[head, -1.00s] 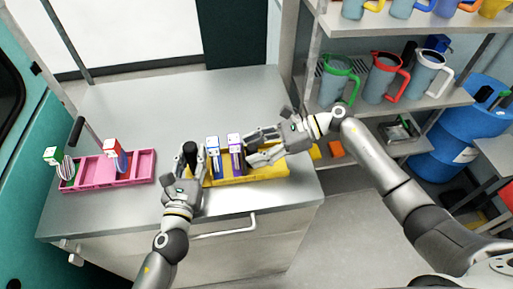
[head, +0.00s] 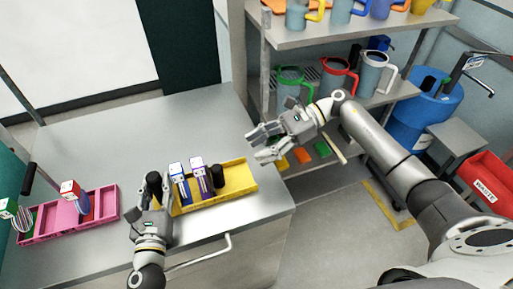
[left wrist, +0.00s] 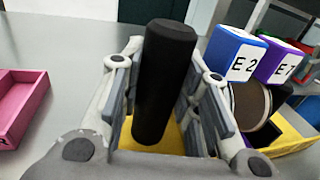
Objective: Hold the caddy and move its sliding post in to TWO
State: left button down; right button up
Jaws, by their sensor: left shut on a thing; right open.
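The yellow caddy (head: 238,182) lies on the grey table. A black upright post (head: 153,183) stands at its left end. My left gripper (head: 150,198) is shut on this post, and in the left wrist view the post (left wrist: 165,85) stands between the fingers. A blue-topped module (head: 178,180) and a purple-topped module (head: 201,178) stand side by side in the caddy. The wrist view shows labels beginning with E on them. A second black post (head: 217,176) stands just right of the purple module. My right gripper (head: 262,143) is open and empty, above and right of the caddy.
A pink caddy (head: 105,203) with red-topped and green-topped modules is at the left of the table. A shelf (head: 330,36) with mugs stands at the right, behind my right arm. The table behind the yellow caddy is clear.

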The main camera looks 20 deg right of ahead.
pick_arm(q)
jog(key=shift+f, duration=0.1)
pick_arm(e)
jog(key=shift+c, duration=1.1)
jog(key=shift+s+d+f, duration=0.2)
jog(key=shift+d+f, duration=0.05)
jog(key=shift+c, duration=1.4)
jog(key=s+d+t, duration=0.1)
jog(key=s+d+f+m+t, duration=0.1)
jog(key=d, duration=0.1)
jog(key=s+d+f+m+t, duration=0.1)
jog(key=d, duration=0.1)
jog(key=shift+s+f+y, duration=0.25)
jog(key=shift+s+y, duration=0.05)
jog(key=shift+s, duration=0.05)
grip_shut()
send_near(216, 176)
jog(key=shift+m, duration=0.3)
jog(key=f, duration=0.1)
jog(key=w+a+f, duration=0.2)
jog(key=f, duration=0.1)
jog(key=shift+a+f, duration=0.1)
jog(key=shift+w+a, duration=0.15)
jog(key=shift+a, duration=0.65)
